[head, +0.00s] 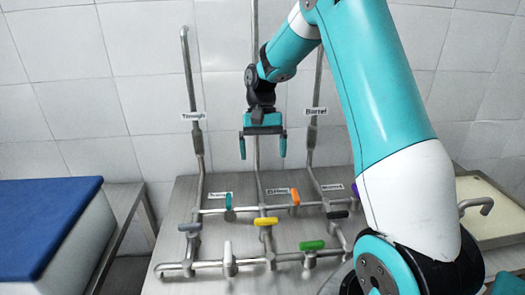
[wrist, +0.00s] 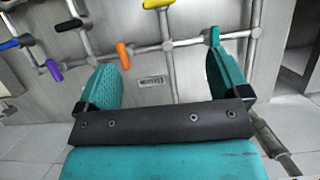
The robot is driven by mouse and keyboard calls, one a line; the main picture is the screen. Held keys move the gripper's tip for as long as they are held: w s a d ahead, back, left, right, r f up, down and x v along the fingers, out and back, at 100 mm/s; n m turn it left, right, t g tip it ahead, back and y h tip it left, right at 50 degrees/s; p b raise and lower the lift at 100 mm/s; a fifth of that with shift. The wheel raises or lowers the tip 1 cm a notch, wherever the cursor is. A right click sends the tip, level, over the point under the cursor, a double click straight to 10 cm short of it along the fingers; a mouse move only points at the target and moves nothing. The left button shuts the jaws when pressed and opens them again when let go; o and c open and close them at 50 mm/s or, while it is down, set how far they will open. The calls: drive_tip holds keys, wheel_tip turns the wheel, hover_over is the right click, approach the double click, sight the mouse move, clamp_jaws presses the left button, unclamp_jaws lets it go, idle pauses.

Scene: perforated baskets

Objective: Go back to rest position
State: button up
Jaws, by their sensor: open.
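My gripper (head: 263,148) is open and empty. In the head view it hangs with its fingers pointing down, in front of the tiled wall and above the metal pipework. In the wrist view its two teal fingers (wrist: 165,80) stand wide apart with nothing between them. Below it in the head view is a pipe frame (head: 205,264) with coloured valve handles: orange (head: 295,196), teal (head: 229,202), yellow (head: 266,221), green (head: 312,245) and white (head: 228,252). The gripper appears clear of the pipes and handles.
Upright pipes carry labels reading "Through" (head: 193,116) and "Barrel" (head: 316,111), standing either side of the gripper. A blue-topped box (head: 45,225) is at the left. A pale tray (head: 492,210) is at the right, behind my arm.

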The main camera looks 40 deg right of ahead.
drive_tip(key=shift+a, duration=0.1)
drive_tip(key=s+a+r+n+t, duration=0.1)
drive_tip(key=s+a+r+n, duration=0.2)
drive_tip(key=a, duration=0.3)
drive_tip(key=s+a+r+n+t, duration=0.1)
drive_tip(key=s+a+r+n, duration=0.2)
drive_tip(key=a, duration=0.4)
drive_tip(key=s+a+r+n, duration=0.1)
drive_tip(key=s+a+n, duration=0.3)
drive_tip(key=s+a, duration=0.2)
drive_tip(key=s+a+n+t+y, duration=0.1)
drive_tip(key=s+a+n, duration=0.3)
drive_tip(key=s, duration=0.6)
drive_tip(key=shift+s+a+r+t+y, duration=0.15)
drive_tip(key=shift+a+r+t+y, duration=0.2)
drive_tip(key=shift+a, duration=0.6)
drive_tip(key=shift+c, duration=0.4)
